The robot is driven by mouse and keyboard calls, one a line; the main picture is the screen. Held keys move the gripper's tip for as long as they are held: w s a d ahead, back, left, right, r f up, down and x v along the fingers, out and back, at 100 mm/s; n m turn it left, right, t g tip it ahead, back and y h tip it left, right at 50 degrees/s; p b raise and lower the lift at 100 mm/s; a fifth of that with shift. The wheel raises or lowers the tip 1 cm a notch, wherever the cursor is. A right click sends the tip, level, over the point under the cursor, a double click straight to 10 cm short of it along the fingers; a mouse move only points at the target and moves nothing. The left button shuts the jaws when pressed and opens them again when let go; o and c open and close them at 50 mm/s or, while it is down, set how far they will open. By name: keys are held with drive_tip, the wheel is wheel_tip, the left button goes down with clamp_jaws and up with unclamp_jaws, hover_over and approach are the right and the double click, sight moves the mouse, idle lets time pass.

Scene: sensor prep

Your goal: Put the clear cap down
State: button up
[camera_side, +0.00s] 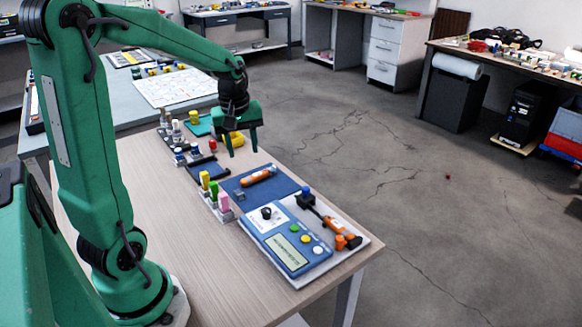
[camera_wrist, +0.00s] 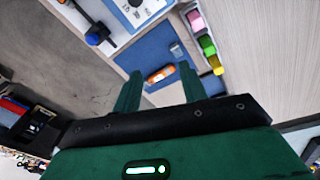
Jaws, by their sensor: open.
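My gripper (camera_side: 242,150) is open above the table, near the far edge of the blue mat (camera_side: 285,183). A small greyish piece, which looks like the clear cap (camera_side: 239,195), lies on the mat near the coloured bottles. It also shows in the wrist view (camera_wrist: 177,50), apart from the fingers. An orange sensor (camera_side: 259,176) lies on the same mat, and in the wrist view (camera_wrist: 160,74) it appears beyond the fingers.
Yellow, green and pink bottles (camera_side: 214,190) stand in a row beside the mat. A blue meter (camera_side: 285,240) sits on a white tray (camera_side: 345,257) toward the table's near right corner. Small bottles and a dark tray (camera_side: 207,168) lie left of my gripper. The front wooden tabletop is bare.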

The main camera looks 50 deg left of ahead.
drive_tip(key=s+d+r+m+t, duration=0.2)
drive_tip(key=s+d+m, duration=0.3)
drive_tip(key=d, duration=0.3)
drive_tip(key=s+d+r+m+t, duration=0.2)
drive_tip(key=s+d+r+m, duration=0.2)
drive_tip(key=s+d+m, duration=0.2)
drive_tip(key=d+m, duration=0.2)
drive_tip(key=shift+s+d+r+m+h, duration=0.15)
drive_tip(key=shift+s+d+m+h, duration=0.05)
drive_tip(key=shift+d+m+h, duration=0.1)
